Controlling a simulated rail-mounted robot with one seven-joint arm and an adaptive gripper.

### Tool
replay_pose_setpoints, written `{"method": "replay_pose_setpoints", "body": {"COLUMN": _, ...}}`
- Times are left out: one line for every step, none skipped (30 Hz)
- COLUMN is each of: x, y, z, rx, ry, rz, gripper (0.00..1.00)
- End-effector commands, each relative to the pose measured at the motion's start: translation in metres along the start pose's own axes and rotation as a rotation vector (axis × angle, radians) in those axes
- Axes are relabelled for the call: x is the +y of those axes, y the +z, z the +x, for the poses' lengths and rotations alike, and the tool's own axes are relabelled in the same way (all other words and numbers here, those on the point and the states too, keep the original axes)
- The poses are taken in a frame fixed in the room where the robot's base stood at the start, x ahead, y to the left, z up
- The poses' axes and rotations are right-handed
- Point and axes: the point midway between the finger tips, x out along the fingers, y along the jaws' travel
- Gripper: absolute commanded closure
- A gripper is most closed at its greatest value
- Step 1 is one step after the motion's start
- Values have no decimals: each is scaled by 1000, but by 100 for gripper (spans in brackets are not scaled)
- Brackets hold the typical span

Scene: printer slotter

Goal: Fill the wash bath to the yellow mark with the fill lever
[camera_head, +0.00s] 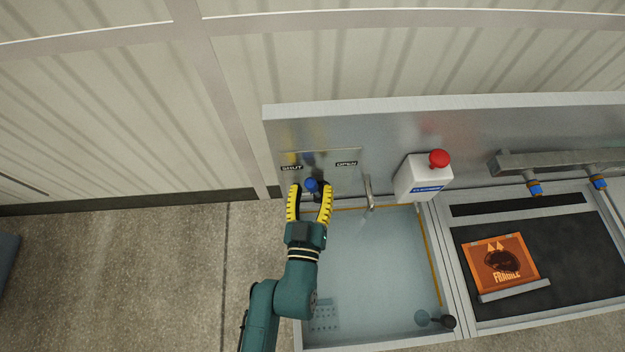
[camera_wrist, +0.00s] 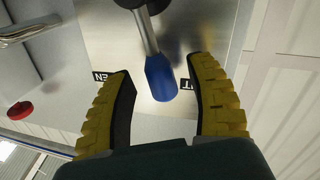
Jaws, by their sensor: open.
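The fill lever's blue grip (camera_head: 311,184) is on a metal plate (camera_head: 345,178) on the back panel, between a SHUT label at left and an OPEN label at right. My gripper (camera_head: 310,190) is open, one yellow finger on each side of the grip. The wrist view shows the blue grip (camera_wrist: 161,79) between the open fingers, with gaps on both sides. The wash bath (camera_head: 375,270) holds clear bluish water. A yellow line (camera_head: 432,262) runs along its right and back walls, just above the water as far as I can tell.
A curved spout (camera_head: 369,193) stands right of the lever. A white box with a red button (camera_head: 438,158) is further right. A dark bay with an orange FRAGILE panel (camera_head: 500,263) adjoins the bath. A black knob (camera_head: 448,321) sits at the bath's front right corner.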

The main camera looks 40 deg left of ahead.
Motion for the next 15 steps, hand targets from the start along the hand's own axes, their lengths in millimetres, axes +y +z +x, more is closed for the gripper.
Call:
{"method": "replay_pose_setpoints", "body": {"x": 0, "y": -1, "z": 6, "rx": 0, "ry": 0, "rz": 0, "gripper": 44}}
{"method": "replay_pose_setpoints", "body": {"x": 0, "y": 0, "z": 9, "rx": 0, "ry": 0, "rz": 0, "gripper": 44}}
{"method": "replay_pose_setpoints", "body": {"x": 0, "y": 0, "z": 11, "rx": 0, "ry": 0, "rz": 0, "gripper": 44}}
{"method": "replay_pose_setpoints", "body": {"x": 0, "y": 0, "z": 13, "rx": 0, "ry": 0, "rz": 0, "gripper": 44}}
{"method": "replay_pose_setpoints", "body": {"x": 0, "y": 0, "z": 13, "rx": -1, "ry": 0, "rz": 0, "gripper": 44}}
{"method": "replay_pose_setpoints", "body": {"x": 0, "y": 1, "z": 14, "rx": -1, "ry": 0, "rz": 0, "gripper": 44}}
{"method": "replay_pose_setpoints", "body": {"x": 0, "y": 1, "z": 14, "rx": -1, "ry": 0, "rz": 0, "gripper": 44}}
{"method": "replay_pose_setpoints", "body": {"x": 0, "y": 1, "z": 14, "rx": -1, "ry": 0, "rz": -1, "gripper": 44}}
{"method": "replay_pose_setpoints", "body": {"x": 0, "y": 1, "z": 14, "rx": -1, "ry": 0, "rz": -1, "gripper": 44}}
{"method": "replay_pose_setpoints", "body": {"x": 0, "y": 1, "z": 14, "rx": -1, "ry": 0, "rz": -1, "gripper": 44}}
{"method": "replay_pose_setpoints", "body": {"x": 0, "y": 1, "z": 14, "rx": -1, "ry": 0, "rz": 0, "gripper": 44}}
{"method": "replay_pose_setpoints", "body": {"x": 0, "y": 1, "z": 14, "rx": -1, "ry": 0, "rz": 0, "gripper": 43}}
{"method": "replay_pose_setpoints", "body": {"x": 0, "y": 1, "z": 14, "rx": -1, "ry": 0, "rz": 0, "gripper": 49}}
{"method": "replay_pose_setpoints", "body": {"x": 0, "y": 1, "z": 14, "rx": -1, "ry": 0, "rz": 0, "gripper": 54}}
{"method": "replay_pose_setpoints", "body": {"x": 0, "y": 1, "z": 14, "rx": -1, "ry": 0, "rz": 0, "gripper": 62}}
